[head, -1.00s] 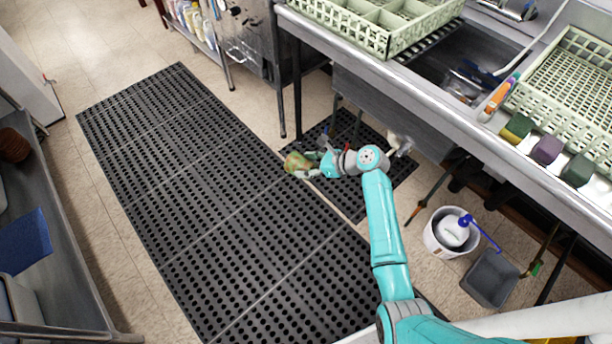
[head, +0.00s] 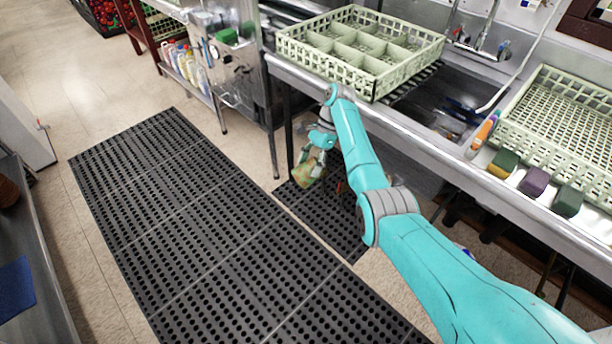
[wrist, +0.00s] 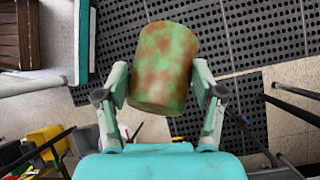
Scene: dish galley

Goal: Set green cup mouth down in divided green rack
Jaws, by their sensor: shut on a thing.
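The green cup (wrist: 163,65) has brown blotches and sits between the two fingers of my gripper (wrist: 163,90) in the wrist view. The fingers press on its sides. In the head view the cup (head: 306,172) hangs below my gripper (head: 312,155), out over the floor mats and lower than the counter. Its mouth cannot be made out in either view. The divided green rack (head: 290,47) is pale green, with several compartments that look empty. It stands on the counter, above and to the right of my gripper in the head view.
A second pale green rack (head: 526,115) stands at the right of the counter, behind several sponges (head: 503,163). A sink (head: 440,110) lies between the racks. The counter's front edge (head: 420,140) runs beside my arm. Black mats (head: 190,220) cover open floor at left.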

